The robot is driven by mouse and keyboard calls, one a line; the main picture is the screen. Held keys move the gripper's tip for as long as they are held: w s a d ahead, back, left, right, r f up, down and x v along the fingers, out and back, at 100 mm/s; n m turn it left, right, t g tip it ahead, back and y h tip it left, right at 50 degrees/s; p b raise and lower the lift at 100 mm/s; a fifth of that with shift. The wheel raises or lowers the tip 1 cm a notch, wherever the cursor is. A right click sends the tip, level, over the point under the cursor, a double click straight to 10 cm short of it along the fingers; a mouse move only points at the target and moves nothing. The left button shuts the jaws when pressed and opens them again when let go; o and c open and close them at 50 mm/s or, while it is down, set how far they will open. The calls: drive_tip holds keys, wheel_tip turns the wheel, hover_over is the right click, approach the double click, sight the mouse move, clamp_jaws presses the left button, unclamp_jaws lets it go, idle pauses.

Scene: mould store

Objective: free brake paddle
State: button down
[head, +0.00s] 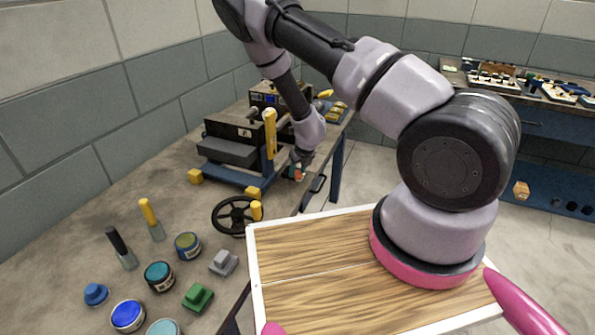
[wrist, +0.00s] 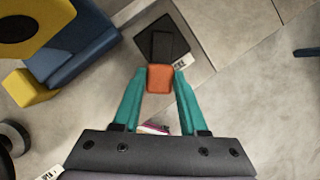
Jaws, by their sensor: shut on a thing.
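In the wrist view, my gripper (wrist: 159,80) has its teal fingers shut on the orange end of the brake paddle (wrist: 159,77). A dark square part (wrist: 162,40) with a raised black block lies just beyond the orange end; I cannot tell whether it is joined to it. A small white label shows at its right edge. In the head view, my gripper (head: 298,166) is at the front right of a blue-based machine (head: 228,177), by the bench edge. The orange piece is tiny there and partly hidden by the fingers.
A tall yellow lever (head: 270,133) stands close left of my gripper. A black handwheel (head: 236,216) with a yellow knob is nearer. Jars, such as a blue one (head: 128,315), and yellow- and black-handled tools occupy the bench front. A second machine (head: 268,97) stands behind.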

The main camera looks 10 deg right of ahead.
drive_tip(key=d+n, duration=0.1)
drive_tip(key=n, duration=0.1)
drive_tip(key=d+n+y, duration=0.1)
drive_tip(key=n, duration=0.1)
drive_tip(key=shift+w+y, duration=0.3)
drive_tip(key=shift+w, duration=0.1)
drive_tip(key=n, duration=0.2)
drive_tip(key=w+d+n+g+y, duration=0.1)
drive_tip(key=shift+w+n, duration=0.1)
drive_tip(key=shift+n, duration=0.3)
drive_tip(key=n, duration=0.1)
drive_tip(key=w+n+g, duration=0.1)
drive_tip(key=n, duration=0.1)
drive_tip(key=n+g, duration=0.1)
drive_tip(key=shift+w+d+y, duration=0.4)
drive_tip(key=shift+w+n+g, duration=0.35)
drive_tip(key=shift+w+n, duration=0.05)
drive_tip(key=shift+n, duration=0.6)
drive_tip(key=shift+w+n+g, duration=0.35)
drive_tip(key=shift+w+n, duration=0.05)
drive_tip(key=shift+n, duration=0.6)
drive_tip(key=shift+c, duration=2.2)
unclamp_jaws()
